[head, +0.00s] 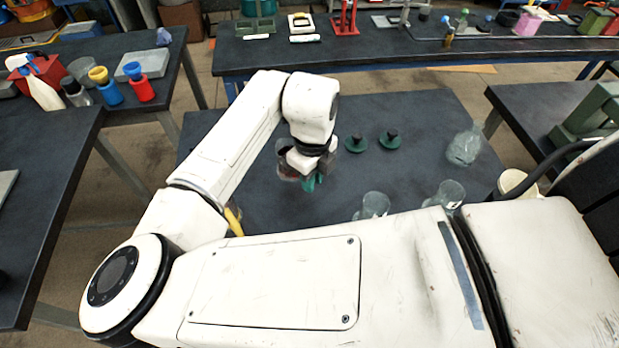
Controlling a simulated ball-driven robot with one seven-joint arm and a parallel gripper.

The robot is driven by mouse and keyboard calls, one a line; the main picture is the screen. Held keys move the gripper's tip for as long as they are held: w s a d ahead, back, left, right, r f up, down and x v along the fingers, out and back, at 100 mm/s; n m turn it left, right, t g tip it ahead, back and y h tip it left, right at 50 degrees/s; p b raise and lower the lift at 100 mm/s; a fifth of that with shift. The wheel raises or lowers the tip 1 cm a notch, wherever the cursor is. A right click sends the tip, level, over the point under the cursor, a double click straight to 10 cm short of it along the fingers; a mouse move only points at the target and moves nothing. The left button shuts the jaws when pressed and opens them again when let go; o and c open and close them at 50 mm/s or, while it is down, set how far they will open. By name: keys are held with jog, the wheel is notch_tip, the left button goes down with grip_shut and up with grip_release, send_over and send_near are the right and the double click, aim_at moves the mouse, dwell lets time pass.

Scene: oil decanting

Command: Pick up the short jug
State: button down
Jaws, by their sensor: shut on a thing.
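My gripper (311,177) points down over the middle table, left of its centre. It is shut on a clear glass jug (287,173) with dark reddish contents, which shows just left of the fingers. My wrist and fingers hide much of that jug, so its height, its handle and whether it touches the table cannot be told. A small teal-green part shows at the fingertips. Other clear glass vessels stand on the same table: one (375,205) at the front middle, one (448,194) at the front right, and one (465,146) at the right, which looks tilted.
Two green discs with black knobs, one (356,144) and another (390,139), lie right of my gripper on the dark table (425,115). A yellow thing (234,220) is partly hidden behind my arm. Side tables and a back bench (400,52) hold bottles and tools.

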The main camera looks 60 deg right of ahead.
jog(key=s+a+r+b, duration=0.3)
jog(key=s+a+r, duration=0.4)
jog(key=s, duration=0.1)
jog(key=shift+s+a, duration=0.35)
jog(key=shift+a, duration=0.05)
dwell(0.5)
jog(key=shift+s+r, duration=0.1)
jog(key=shift+r, duration=0.05)
dwell(2.8)
